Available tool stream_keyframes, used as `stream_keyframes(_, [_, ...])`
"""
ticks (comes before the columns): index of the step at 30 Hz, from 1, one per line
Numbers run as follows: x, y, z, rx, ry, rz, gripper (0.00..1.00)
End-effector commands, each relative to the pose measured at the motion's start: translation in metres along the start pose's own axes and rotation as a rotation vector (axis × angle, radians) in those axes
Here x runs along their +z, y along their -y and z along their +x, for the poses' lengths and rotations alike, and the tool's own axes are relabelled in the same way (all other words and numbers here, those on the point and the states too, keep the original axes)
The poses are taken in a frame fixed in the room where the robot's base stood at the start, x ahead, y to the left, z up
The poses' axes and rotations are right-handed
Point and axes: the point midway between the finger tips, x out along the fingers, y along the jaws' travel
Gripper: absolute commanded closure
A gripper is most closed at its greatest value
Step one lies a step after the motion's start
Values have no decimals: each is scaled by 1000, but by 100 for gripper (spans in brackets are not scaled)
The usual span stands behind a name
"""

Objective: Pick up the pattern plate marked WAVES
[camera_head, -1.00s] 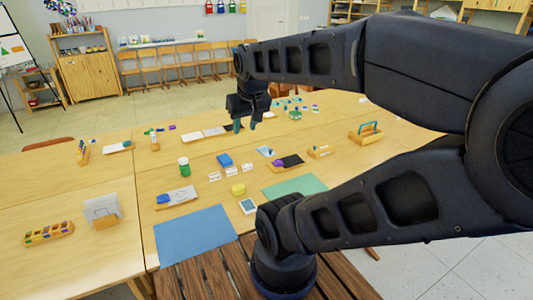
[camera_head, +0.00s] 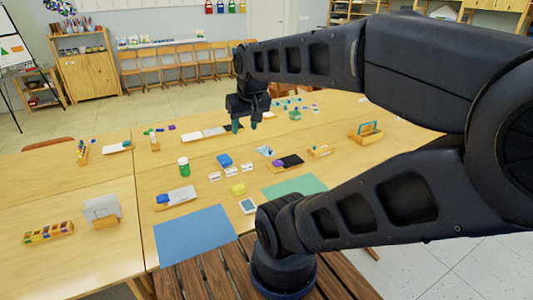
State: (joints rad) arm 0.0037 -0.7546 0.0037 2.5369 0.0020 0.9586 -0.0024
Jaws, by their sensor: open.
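My gripper (camera_head: 245,126) is open and empty, pointing down above the far part of the table, with its two teal-tipped fingers apart. Below and left of it in the picture, a row of flat pieces lies on the table: a white one (camera_head: 191,136), a greyish one (camera_head: 213,131) and a dark one partly behind the fingers. Nearer, three small white cards (camera_head: 214,176) with marks stand in a row. A pale blue patterned piece (camera_head: 266,151) lies to their right. The markings are too small to read, so I cannot tell which piece is marked WAVES.
A blue mat (camera_head: 195,236) and a green mat (camera_head: 295,187) lie on the near tabletop. A green jar (camera_head: 184,167), a blue block (camera_head: 224,160), a yellow block (camera_head: 238,189) and a wooden carrier (camera_head: 367,133) stand around.

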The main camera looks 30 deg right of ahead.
Motion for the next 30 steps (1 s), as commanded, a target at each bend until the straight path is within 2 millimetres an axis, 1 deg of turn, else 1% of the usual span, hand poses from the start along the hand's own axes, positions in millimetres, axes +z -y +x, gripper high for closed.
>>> stream_keyframes(4, [-5,-2,1,10,6,-14,56])
stream_keyframes(8, [-23,-9,6,46,27,-69,56])
stream_keyframes(14, [-66,-27,20,120,81,-210,56])
stream_keyframes(20, [-110,-47,42,180,145,-363,56])
stream_keyframes(26, [-152,-70,70,220,214,-515,56])
stream_keyframes(30, [-179,-86,93,237,262,-625,56])
